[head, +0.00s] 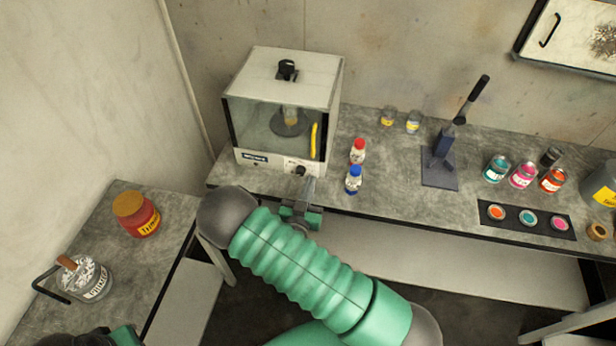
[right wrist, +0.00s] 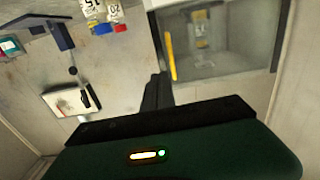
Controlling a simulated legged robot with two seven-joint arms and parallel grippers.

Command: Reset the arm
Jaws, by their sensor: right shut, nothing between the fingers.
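My right arm, green with a ribbed sleeve, reaches up from the lower right of the head view. Its gripper (head: 308,188) is at the front edge of the bench, just below the front of the white box with a glass window (head: 284,84). The fingers are closed together with nothing between them. In the right wrist view the dark fingers (right wrist: 157,92) are also together, and the box's window (right wrist: 225,45) is beyond them. A green part of mine, perhaps the left arm, shows at the bottom left of the head view; its gripper is out of frame.
Close right of my right gripper stand a blue-capped bottle (head: 353,180) and a red-capped bottle (head: 358,151). A dark press with a lever (head: 442,150) and several paint jars (head: 523,174) stand farther right. A red jar (head: 137,215) is on the left table.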

